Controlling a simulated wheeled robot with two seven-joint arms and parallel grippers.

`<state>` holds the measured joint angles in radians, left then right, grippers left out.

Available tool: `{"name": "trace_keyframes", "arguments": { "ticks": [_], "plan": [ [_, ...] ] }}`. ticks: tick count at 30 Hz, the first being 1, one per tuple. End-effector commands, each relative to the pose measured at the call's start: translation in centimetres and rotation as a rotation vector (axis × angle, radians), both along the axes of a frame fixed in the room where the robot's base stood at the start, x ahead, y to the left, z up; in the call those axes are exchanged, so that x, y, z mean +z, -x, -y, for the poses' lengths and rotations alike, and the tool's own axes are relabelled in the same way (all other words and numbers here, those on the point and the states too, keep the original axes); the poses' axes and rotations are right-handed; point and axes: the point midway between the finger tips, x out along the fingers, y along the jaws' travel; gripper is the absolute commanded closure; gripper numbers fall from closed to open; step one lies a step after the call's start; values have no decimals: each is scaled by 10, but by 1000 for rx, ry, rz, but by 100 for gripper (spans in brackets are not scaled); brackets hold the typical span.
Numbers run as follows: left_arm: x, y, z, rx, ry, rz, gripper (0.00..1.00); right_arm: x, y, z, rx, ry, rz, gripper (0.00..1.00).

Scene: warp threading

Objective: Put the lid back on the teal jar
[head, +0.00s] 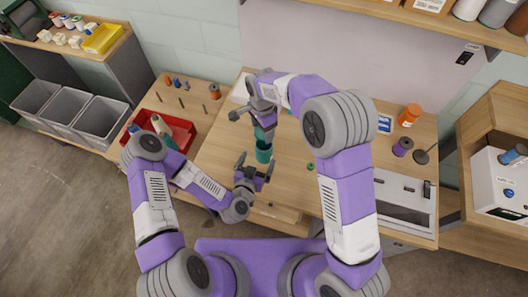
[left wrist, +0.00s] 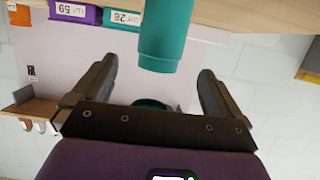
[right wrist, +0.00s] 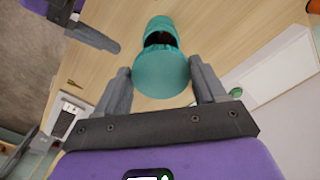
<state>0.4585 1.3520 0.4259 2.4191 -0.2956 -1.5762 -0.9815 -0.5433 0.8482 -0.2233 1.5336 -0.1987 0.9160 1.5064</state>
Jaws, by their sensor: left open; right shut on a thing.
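The teal jar (head: 264,153) stands upright on the wooden table, with its dark open mouth showing in the right wrist view (right wrist: 160,27). It also shows in the left wrist view (left wrist: 165,38). My right gripper (head: 264,122) is shut on the round teal lid (right wrist: 162,76) and holds it above the jar, apart from the rim. In the left wrist view the lid (left wrist: 150,103) is partly hidden behind my gripper's palm. My left gripper (head: 255,170) is open and empty beside the jar, on its near side; its fingers (left wrist: 158,88) point toward it.
A red tray (head: 184,128) with items stands at the left of the table. A small green piece (head: 310,166) lies right of the jar. Bare tabletop surrounds the jar.

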Motion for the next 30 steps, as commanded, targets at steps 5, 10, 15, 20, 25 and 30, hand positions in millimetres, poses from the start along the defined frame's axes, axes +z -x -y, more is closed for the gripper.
{"name": "trace_keyframes", "arguments": {
  "ticks": [5,10,15,20,25,30],
  "plan": [
    [-10,-33,10,5,3,2,0,0,0,0,0,0,0,58],
    [-18,-58,18,3,1,1,0,0,0,0,0,0,0,58],
    [-23,-71,23,3,1,0,0,0,0,0,0,0,0,58],
    [-24,-75,24,2,2,0,0,0,0,0,0,0,0,58],
    [-24,-75,24,0,1,0,0,0,0,0,0,0,0,58],
    [-24,-75,24,0,1,0,17,0,0,0,0,0,0,58]
  ]
}}
